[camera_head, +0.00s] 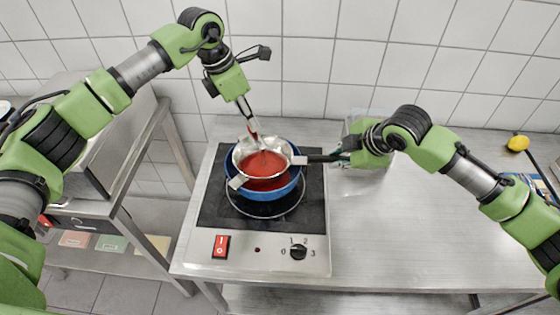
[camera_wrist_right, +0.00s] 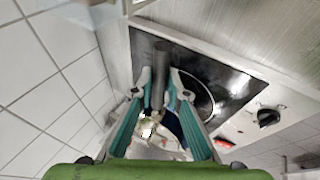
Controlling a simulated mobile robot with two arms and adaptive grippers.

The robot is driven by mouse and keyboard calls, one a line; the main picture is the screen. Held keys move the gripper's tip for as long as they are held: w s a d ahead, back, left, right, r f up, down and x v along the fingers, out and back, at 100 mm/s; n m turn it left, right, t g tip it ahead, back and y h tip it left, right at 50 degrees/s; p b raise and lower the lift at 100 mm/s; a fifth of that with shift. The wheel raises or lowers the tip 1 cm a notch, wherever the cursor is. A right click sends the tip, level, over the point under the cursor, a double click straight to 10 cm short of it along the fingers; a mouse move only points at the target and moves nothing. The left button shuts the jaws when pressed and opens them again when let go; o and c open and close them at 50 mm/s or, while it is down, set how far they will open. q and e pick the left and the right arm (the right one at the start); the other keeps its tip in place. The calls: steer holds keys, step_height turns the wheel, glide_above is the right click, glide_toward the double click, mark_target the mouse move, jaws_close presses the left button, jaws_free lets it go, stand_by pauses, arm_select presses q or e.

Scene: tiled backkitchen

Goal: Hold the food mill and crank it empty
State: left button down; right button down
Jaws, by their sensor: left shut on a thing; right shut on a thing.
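The food mill (camera_head: 292,159), a silvery bowl with red food in it, rests on a blue pot (camera_head: 291,184) on the hot plate. Its dark handle (camera_head: 318,158) points right and also shows in the right wrist view (camera_wrist_right: 161,72). My right gripper (camera_head: 342,157) is shut on this handle; its teal fingers (camera_wrist_right: 160,105) sit either side of it in the right wrist view. My left gripper (camera_head: 253,130) comes down from above and is shut on the top of the crank over the bowl. The crank's knob is mostly hidden by the fingers. The pot's inside is hidden under the mill.
The hot plate (camera_head: 210,255) has a red switch (camera_head: 221,246) and a black dial (camera_head: 298,252) at its front. A clear container (camera_head: 362,183) stands behind my right gripper. A yellow object (camera_head: 518,143) lies far right. The steel counter (camera_head: 400,240) is clear at front right.

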arm_select(q)
steer(key=shift+w+d, duration=0.2)
steer(key=shift+d, duration=0.3)
steer(key=shift+w+d, duration=0.2)
steer(key=shift+d, duration=0.3)
steer(key=d, duration=0.3)
steer(key=shift+s, duration=0.15)
steer(key=shift+s+d, duration=0.9)
steer(key=shift+d, duration=0.25)
